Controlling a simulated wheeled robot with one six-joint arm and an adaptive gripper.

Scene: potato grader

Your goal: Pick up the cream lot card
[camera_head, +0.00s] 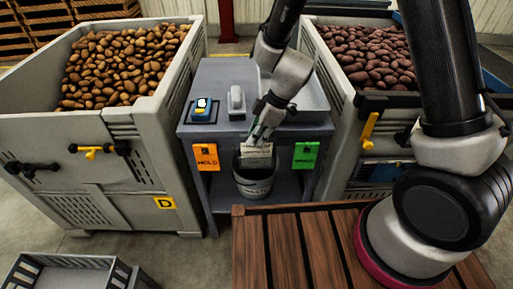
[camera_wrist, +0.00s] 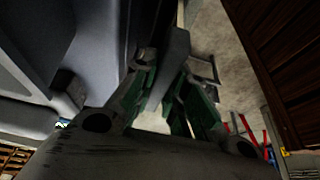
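The cream lot card (camera_head: 257,157) is upright at the front of the grey bench, between an orange HOLD card and a green card. It stands above and partly in front of a dark bucket's opening. My gripper (camera_head: 262,137) reaches down from above, with its fingers at the card's top edge. In the wrist view, the green-padded fingers of my gripper (camera_wrist: 163,62) come close together at their tips.
The orange card (camera_head: 206,157) and green card (camera_head: 305,155) hang on the bench (camera_head: 226,75) front. The bucket (camera_head: 254,184) is below. Potato crates stand left (camera_head: 60,140) and right (camera_head: 335,70). A slatted wooden surface (camera_head: 290,250) lies in front. A blue device (camera_head: 202,108) sits on the bench.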

